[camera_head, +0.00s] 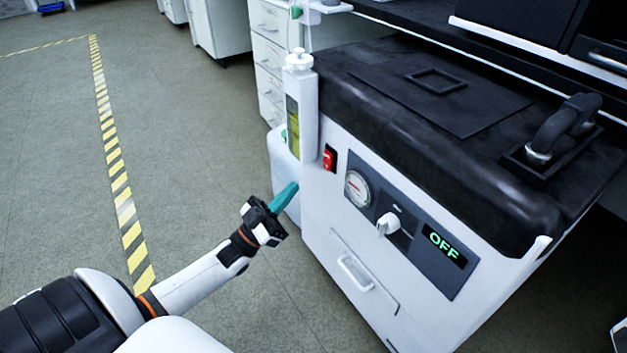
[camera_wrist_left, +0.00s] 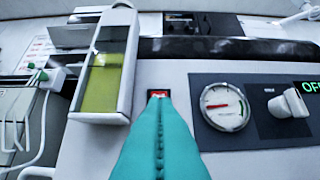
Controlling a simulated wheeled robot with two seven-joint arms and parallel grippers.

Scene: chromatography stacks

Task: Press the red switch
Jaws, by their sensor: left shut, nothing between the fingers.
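The red switch (camera_head: 329,158) sits in a dark frame on the white front of the machine, left of the round gauge (camera_head: 358,188). My left gripper (camera_head: 286,196) has teal fingers and is shut and empty. In the head view it is in front of the machine, below and left of the switch, and appears apart from it. In the left wrist view the shut fingers (camera_wrist_left: 160,112) point at the switch (camera_wrist_left: 158,93) and cover most of it, leaving its upper edge visible. The display (camera_head: 444,246) reads OFF in green. My right gripper is not in view.
A white holder with a yellow-green window (camera_head: 293,128) stands out just left of the switch. A white knob (camera_head: 388,224) and a drawer handle (camera_head: 355,272) project from the front. The floor (camera_head: 190,170) left of the machine is clear.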

